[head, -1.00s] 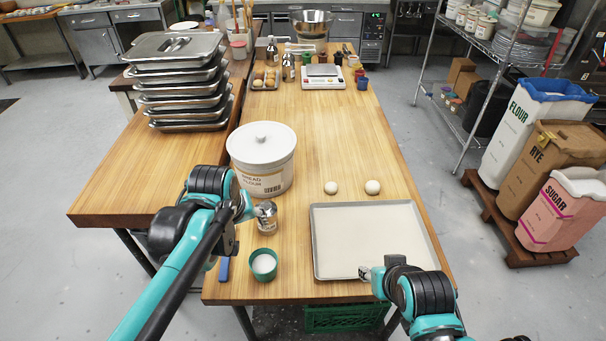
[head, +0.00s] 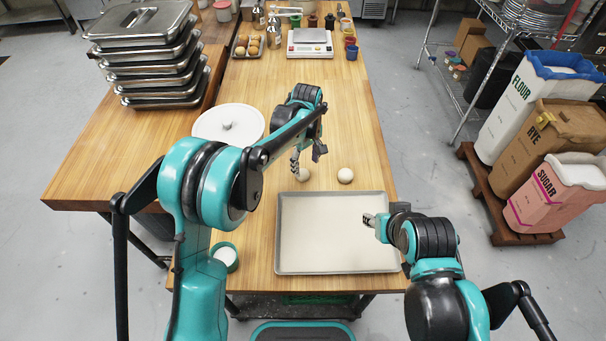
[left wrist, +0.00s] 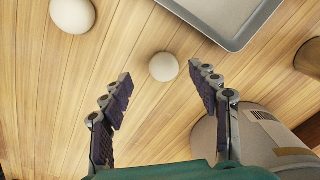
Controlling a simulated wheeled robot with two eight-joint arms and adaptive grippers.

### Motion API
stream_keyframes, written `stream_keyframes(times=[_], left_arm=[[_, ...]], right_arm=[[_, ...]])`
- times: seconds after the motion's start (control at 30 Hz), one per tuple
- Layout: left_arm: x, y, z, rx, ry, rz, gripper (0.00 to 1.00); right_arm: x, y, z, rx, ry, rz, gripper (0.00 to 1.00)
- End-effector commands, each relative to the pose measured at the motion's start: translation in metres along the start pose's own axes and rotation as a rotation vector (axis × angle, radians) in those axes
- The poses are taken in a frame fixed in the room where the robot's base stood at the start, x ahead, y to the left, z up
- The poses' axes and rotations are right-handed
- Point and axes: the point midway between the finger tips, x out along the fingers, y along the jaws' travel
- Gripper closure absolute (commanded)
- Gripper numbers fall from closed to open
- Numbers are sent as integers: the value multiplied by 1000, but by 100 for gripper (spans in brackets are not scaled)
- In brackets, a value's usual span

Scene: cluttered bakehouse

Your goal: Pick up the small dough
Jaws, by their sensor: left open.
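Two pale round dough balls lie on the wooden table just beyond the tray. The small dough (head: 303,175) is the left one in the head view, partly hidden by my left gripper (head: 306,160). The larger dough ball (head: 345,176) is to its right. In the left wrist view the small dough (left wrist: 163,66) shows between the tips of my open, empty left gripper (left wrist: 160,76), with no visible contact. The larger ball (left wrist: 72,14) is at upper left there. My right gripper (head: 369,220) is over the tray's right side; its jaws are too small to read.
A metal tray (head: 283,262) lies in front of the dough. A white lidded bin (head: 212,122) stands to the left, also in the left wrist view (left wrist: 262,125). The table beyond the dough is clear up to the scale (head: 310,50).

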Motion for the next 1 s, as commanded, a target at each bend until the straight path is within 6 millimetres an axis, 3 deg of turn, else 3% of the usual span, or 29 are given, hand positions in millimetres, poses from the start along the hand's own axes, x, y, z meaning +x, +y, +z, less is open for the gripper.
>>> stream_keyframes(times=[0.3, 0.53, 0.57, 0.7, 1.0], left_arm=[[45, -3, -9, 1, 0, 1, 39], [47, -4, -9, 1, 0, 1, 39], [47, -4, -9, 1, 1, 1, 42], [47, -4, -9, 1, 1, 1, 79], [46, -4, -9, 1, 1, 1, 80]], right_arm=[[15, 0, 11, 0, 0, 0, 60], [14, 0, 10, 0, 0, 0, 60], [14, 0, 10, 0, 0, 0, 60], [14, 0, 10, 0, 0, 0, 60], [14, 0, 10, 0, 0, 0, 60]])
